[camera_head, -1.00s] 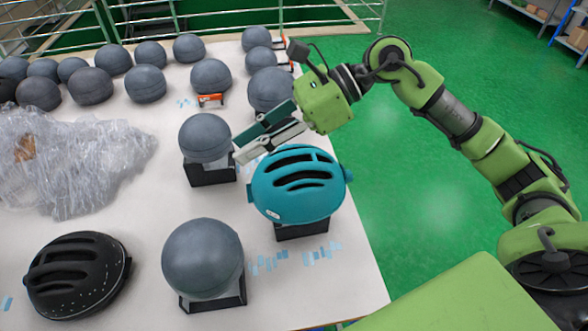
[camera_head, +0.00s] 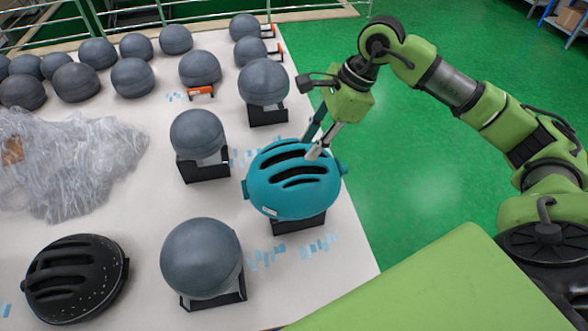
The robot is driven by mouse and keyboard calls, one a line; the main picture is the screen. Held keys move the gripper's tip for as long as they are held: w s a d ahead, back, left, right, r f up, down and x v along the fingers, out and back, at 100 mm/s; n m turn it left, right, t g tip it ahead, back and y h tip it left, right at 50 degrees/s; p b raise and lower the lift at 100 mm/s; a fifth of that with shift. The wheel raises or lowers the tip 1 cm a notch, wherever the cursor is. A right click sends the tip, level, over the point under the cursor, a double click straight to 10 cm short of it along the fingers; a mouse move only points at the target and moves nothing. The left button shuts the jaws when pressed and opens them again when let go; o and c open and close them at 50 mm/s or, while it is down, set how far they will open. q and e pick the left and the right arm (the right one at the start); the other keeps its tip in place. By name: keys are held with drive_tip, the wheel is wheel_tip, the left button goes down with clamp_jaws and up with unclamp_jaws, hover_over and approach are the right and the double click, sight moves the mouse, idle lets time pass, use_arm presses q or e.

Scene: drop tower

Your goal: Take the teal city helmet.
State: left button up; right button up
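The teal city helmet (camera_head: 278,195) sits on a low black stand (camera_head: 298,222) near the right edge of the white table. It has dark vent slots and a small white label at its lower left. My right gripper (camera_head: 309,148) is at the helmet's upper right rim, its fingers pointing down. The pale finger overlaps the helmet's top, and the dark finger goes down behind the rim. The fingers look apart; whether they touch the shell is hard to tell. My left gripper is not in view.
A black helmet (camera_head: 75,280) lies at the front left. Grey ball-like forms stand close by, one in front (camera_head: 201,258) and one behind to the left (camera_head: 197,135). Clear plastic wrap (camera_head: 65,165) covers the left side. Open green floor (camera_head: 410,190) lies right of the table.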

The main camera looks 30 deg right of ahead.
sight(300, 160)
drive_tip(key=shift+a+f+p, duration=0.25)
drive_tip(key=shift+f+p, duration=0.25)
drive_tip(key=shift+p, duration=0.05)
drive_tip(key=p+x, duration=0.1)
drive_tip(key=x, duration=0.2)
drive_tip(key=shift+f+p, duration=0.2)
drive_tip(key=shift+p, duration=0.2)
drive_tip(key=shift+w+a+f, duration=0.1)
drive_tip(key=shift+w+f, duration=0.1)
drive_tip(key=shift+f, duration=0.25)
clamp_jaws()
